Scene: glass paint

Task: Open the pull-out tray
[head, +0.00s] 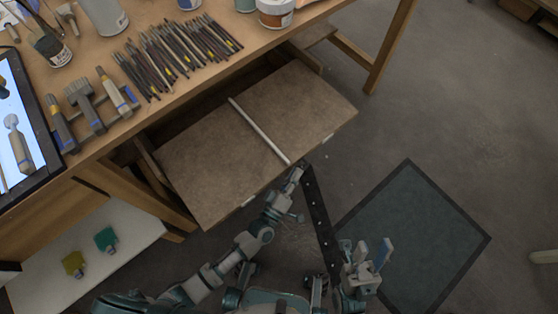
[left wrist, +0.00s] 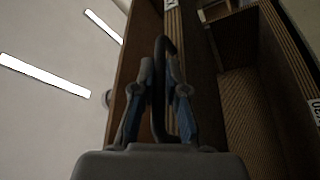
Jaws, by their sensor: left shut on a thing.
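The pull-out tray (head: 205,160) is a flat brown board. It is drawn out from under the wooden worktable (head: 90,150), with much of its top showing. In the left wrist view, my left gripper (left wrist: 160,88) is shut on a dark looped handle (left wrist: 159,48). The handle is too small to make out in the head view. My right gripper (head: 366,254) is away from the tray, over the floor, with its fingers apart and empty.
A thin pale strip (head: 260,132) runs across the tray. Several brushes (head: 175,55), wider brushes (head: 85,100), jars (head: 276,12) and a tablet (head: 18,130) are on the worktable. A dark mat (head: 425,230) lies on the floor at right. The floor before the tray is otherwise open.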

